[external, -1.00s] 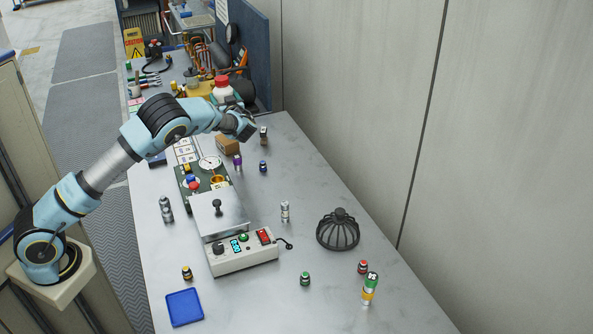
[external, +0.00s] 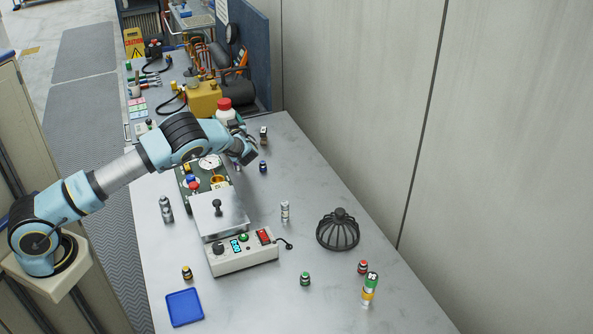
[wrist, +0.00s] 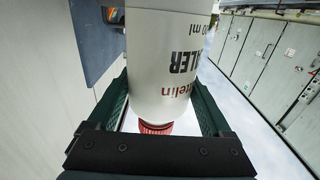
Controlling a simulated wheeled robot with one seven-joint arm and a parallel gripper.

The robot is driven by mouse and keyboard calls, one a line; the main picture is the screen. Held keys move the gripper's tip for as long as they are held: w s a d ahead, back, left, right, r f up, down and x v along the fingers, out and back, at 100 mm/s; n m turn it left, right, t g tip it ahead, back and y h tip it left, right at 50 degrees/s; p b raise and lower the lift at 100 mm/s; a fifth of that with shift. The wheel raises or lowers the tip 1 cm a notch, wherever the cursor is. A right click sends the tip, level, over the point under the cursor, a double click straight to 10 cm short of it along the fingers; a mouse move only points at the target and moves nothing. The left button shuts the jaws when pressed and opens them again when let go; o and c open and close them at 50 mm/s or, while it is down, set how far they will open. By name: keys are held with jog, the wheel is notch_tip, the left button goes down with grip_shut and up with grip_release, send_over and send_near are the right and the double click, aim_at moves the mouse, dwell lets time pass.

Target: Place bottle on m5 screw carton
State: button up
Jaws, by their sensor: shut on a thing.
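The bottle (external: 227,116) is white with a red cap and shows upright just behind my wrist in the external view. In the wrist view the bottle (wrist: 165,60) fills the space between the two dark green fingers, with printed text on its side and red at its lower end in the picture. My gripper (wrist: 162,100) is shut on it. In the external view my fingers and the bottle's lower part are hidden by my arm. The M5 screw carton is not visible now; a brown carton stood where my forearm and wrist now block the view.
A pressure gauge (external: 208,162) and a grey-lidded device (external: 219,213) stand just in front of my arm. Small bottles, including a blue one (external: 263,166) and a dark one (external: 263,133), stand near my wrist. A yellow machine (external: 204,97) is behind.

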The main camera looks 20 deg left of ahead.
jog(key=o, duration=0.9)
jog(key=shift+f, duration=0.1)
jog(key=shift+o, duration=1.3)
jog(key=b+v, duration=0.3)
jog(key=v, duration=0.8)
jog(key=shift+s+d+b, duration=0.2)
jog(key=shift+b, duration=0.2)
jog(key=a+r+m+h, duration=0.1)
jog(key=a+m+h, duration=0.35)
jog(key=h, duration=0.35)
jog(key=s+g+h, duration=0.1)
jog(key=s, duration=0.1)
jog(key=s+a+m+g+h, duration=0.1)
jog(key=s, duration=0.2)
jog(key=s+g+h, duration=0.1)
jog(key=s+h, duration=0.1)
jog(key=shift+s+a+f+m, duration=0.15)
jog(key=shift+s+f+m, duration=0.2)
jog(key=shift+f, duration=0.05)
jog(key=s+a+m+g, duration=0.2)
jog(key=s+a+g, duration=0.1)
jog(key=s, duration=1.1)
jog(key=s+a+f+m+g+h, duration=0.1)
jog(key=s+a+g, duration=0.3)
jog(key=s, duration=1.1)
jog(key=shift+f+m+g, duration=0.3)
jog(key=shift+m+g, duration=0.2)
jog(key=shift+g, duration=0.1)
